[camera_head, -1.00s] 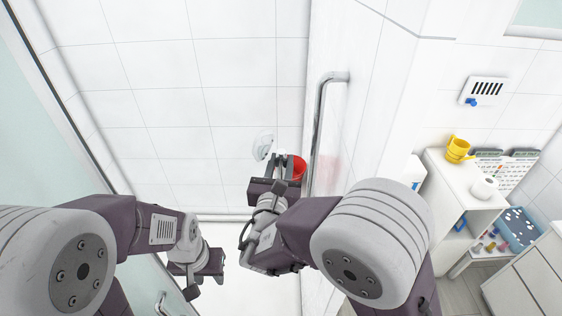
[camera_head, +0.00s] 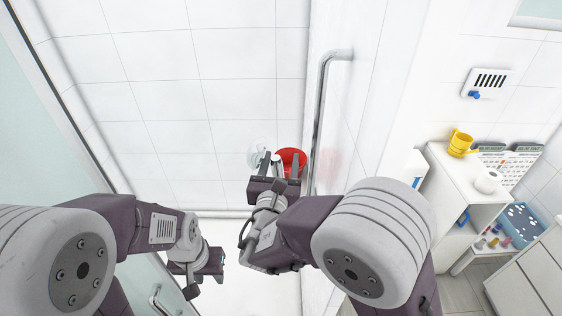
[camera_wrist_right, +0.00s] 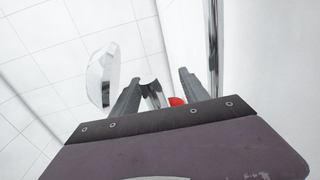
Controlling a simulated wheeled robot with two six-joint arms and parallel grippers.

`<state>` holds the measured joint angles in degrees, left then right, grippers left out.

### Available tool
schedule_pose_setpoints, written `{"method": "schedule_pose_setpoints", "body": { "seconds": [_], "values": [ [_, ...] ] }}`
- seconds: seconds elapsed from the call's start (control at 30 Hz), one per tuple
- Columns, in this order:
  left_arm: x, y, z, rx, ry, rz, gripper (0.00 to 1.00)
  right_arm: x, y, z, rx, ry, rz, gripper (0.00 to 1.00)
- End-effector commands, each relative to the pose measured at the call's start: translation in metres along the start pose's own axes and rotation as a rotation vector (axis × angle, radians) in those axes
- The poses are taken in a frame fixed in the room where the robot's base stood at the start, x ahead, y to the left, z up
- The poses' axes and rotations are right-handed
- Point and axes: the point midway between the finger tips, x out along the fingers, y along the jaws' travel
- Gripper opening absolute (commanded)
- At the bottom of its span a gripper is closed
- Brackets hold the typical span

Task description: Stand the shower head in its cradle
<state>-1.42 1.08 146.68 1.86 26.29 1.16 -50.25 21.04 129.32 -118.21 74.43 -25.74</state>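A pale, round, partly see-through piece with chrome, which looks like the shower head (camera_head: 258,153), is just left of my right gripper (camera_head: 279,162). In the right wrist view this pale piece (camera_wrist_right: 100,76) is left of the fingers. My right gripper also shows there (camera_wrist_right: 158,88), its fingers apart. A short chrome piece (camera_wrist_right: 152,95) lies between them, nearer the left finger, with a gap to the right finger. I cannot tell whether it is the handle or the cradle. My left gripper (camera_head: 205,272) hangs low at the left, its fingers unclear.
A red round object (camera_head: 292,157) is right beside my right gripper, partly hidden. A vertical chrome bar (camera_head: 321,115) runs close to its right. The tiled left side is clear.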

Motion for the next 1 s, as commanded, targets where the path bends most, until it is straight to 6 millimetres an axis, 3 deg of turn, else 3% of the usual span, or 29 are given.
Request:
{"method": "schedule_pose_setpoints", "body": {
  "seconds": [0.27, 0.7, 1.0],
  "values": [
    [0.004, 0.000, 0.000, 0.000, 0.000, 0.000, 0.36, -0.005, 0.001, -0.002, 0.000, 0.001, 0.002, 0.53],
    [0.033, -0.001, 0.004, 0.000, 0.000, 0.000, 0.36, -0.076, 0.001, -0.003, 0.003, -0.001, 0.005, 0.53],
    [0.036, -0.001, 0.004, 0.000, 0.000, 0.000, 0.36, -0.092, 0.000, 0.000, 0.000, 0.000, 0.000, 0.53]
  ]
}}
